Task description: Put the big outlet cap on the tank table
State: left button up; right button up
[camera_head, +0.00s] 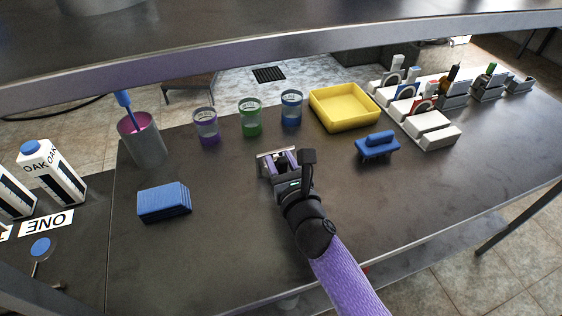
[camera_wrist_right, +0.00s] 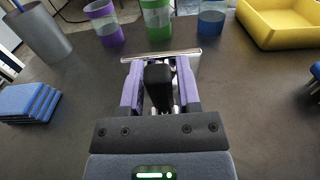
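A silver metal piece, which looks like the big outlet cap (camera_wrist_right: 185,53), sits across the fingertips of my right gripper (camera_wrist_right: 160,85) in the wrist view. Its black knob-like handle (camera_wrist_right: 158,76) lies between the two purple fingers, which close in on it from both sides. In the head view the cap's silver edge (camera_head: 264,160) shows at the tips of my right gripper (camera_head: 280,163), over the middle of the dark table (camera_head: 235,235). I cannot tell whether the cap touches the table. My left gripper is not in view.
Purple (camera_head: 207,127), green (camera_head: 250,118) and blue (camera_head: 291,108) cups stand behind. A yellow tray (camera_head: 345,107) and blue brush (camera_head: 378,146) are right, blue cloths (camera_head: 164,202) and a grey cylinder (camera_head: 142,140) left. A metal shelf (camera_head: 200,50) crosses above. The front table is clear.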

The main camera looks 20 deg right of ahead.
jog(key=shift+o, duration=1.1)
jog(key=shift+r, duration=0.1)
jog(key=s, duration=1.2)
jog(key=shift+d+r+p, duration=0.2)
jog(key=shift+p, duration=0.15)
